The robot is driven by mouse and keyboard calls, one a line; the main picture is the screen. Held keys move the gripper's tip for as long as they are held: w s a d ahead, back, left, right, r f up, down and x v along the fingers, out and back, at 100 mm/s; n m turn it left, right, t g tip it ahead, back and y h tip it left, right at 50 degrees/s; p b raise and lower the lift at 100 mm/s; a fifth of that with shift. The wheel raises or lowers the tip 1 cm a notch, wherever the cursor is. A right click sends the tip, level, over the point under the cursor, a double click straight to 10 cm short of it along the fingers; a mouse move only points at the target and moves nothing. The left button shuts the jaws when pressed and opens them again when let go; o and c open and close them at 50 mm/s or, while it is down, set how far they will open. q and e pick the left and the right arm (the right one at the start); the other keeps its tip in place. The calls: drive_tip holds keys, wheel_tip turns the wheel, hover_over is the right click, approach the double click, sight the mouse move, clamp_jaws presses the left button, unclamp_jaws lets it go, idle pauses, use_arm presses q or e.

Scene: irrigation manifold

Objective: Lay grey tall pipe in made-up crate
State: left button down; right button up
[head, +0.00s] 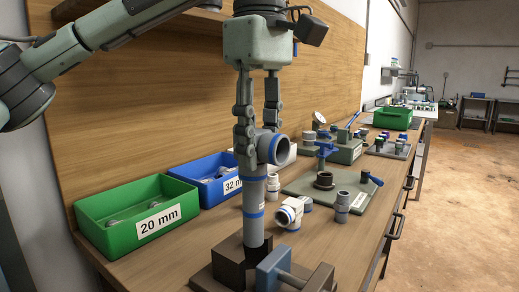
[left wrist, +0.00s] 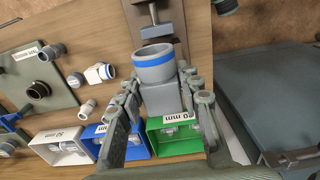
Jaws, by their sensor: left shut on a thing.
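The grey tall pipe (head: 253,221) stands upright with blue bands, its lower end at a dark block on the bench. A grey fitting (head: 278,149) with a blue-ringed open mouth sits at its top; the mouth also shows in the left wrist view (left wrist: 155,66). My left gripper (head: 258,135) comes down from above and is shut on this top part of the pipe. In the left wrist view the fingers (left wrist: 160,90) lie on either side of the grey body. A green crate (head: 393,118) stands far down the bench; I cannot tell whether it is the made-up crate. My right gripper is not visible.
Green 20 mm (head: 103,243), blue 32 mm (head: 196,170) and white 50 mm (left wrist: 50,149) bins stand along the wall. A clamp (head: 290,272) is at the pipe's foot. A white fitting (head: 288,213) and a green board (head: 320,190) with parts lie to the right.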

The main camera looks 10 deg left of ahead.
sight(260, 131)
use_arm(q)
drive_tip(key=shift+r, duration=4.2)
